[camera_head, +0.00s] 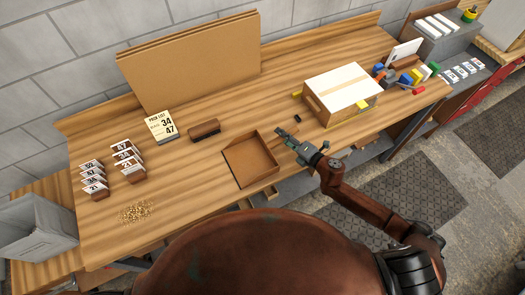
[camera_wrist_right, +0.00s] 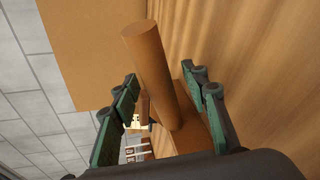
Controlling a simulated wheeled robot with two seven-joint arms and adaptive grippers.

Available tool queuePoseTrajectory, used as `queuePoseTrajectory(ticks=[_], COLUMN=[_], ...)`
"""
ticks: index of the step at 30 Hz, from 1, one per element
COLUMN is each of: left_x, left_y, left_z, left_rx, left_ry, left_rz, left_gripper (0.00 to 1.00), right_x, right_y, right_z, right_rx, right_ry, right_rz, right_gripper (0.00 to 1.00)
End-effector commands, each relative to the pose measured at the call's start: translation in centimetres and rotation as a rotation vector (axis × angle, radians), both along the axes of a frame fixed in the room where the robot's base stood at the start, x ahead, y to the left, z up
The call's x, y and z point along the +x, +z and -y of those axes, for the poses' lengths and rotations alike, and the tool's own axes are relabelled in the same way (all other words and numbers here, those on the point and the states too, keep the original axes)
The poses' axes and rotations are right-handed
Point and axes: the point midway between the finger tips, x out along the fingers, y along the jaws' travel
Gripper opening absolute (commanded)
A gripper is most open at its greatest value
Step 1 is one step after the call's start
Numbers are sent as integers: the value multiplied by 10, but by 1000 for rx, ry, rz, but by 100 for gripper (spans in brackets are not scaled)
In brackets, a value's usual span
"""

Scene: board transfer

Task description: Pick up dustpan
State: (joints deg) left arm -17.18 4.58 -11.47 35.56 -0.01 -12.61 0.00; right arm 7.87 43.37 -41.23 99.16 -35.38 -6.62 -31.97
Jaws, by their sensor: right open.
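The dustpan (camera_head: 249,160) is a shallow, square brown tray with raised rims, lying flat near the front edge of the wooden workbench. My right gripper (camera_head: 287,137) is beside its right rim. In the right wrist view, a thick round brown handle (camera_wrist_right: 150,65) lies between the two green-and-black fingers of the right gripper (camera_wrist_right: 160,78). The fingers are open, with a gap visible on at least the right side of the handle. In the head view the handle is hard to make out by the gripper. My left gripper is not in view.
A dark brown block (camera_head: 204,130) and a price sign (camera_head: 161,126) stand behind the dustpan. Small tagged blocks (camera_head: 127,158) and golden crumbs (camera_head: 136,212) are at the left. A taped cardboard box (camera_head: 341,92) stands to the right. The bench between crumbs and dustpan is clear.

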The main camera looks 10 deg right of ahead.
Motion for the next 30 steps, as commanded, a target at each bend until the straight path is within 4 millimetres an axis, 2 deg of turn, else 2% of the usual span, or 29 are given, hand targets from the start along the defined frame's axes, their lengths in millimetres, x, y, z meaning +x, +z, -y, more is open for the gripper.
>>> queuePoseTrajectory(ticks=[7,25,30], left_x=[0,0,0], left_y=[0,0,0], left_z=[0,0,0], left_rx=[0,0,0], left_ry=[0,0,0], left_rz=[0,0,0], left_gripper=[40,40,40], right_x=[1,1,1], right_y=[-1,-1,0], right_z=[-1,0,-1], right_rx=[-1,-1,1], right_ry=[0,0,0], right_rz=[-1,-1,-1], right_gripper=[42,0,0])
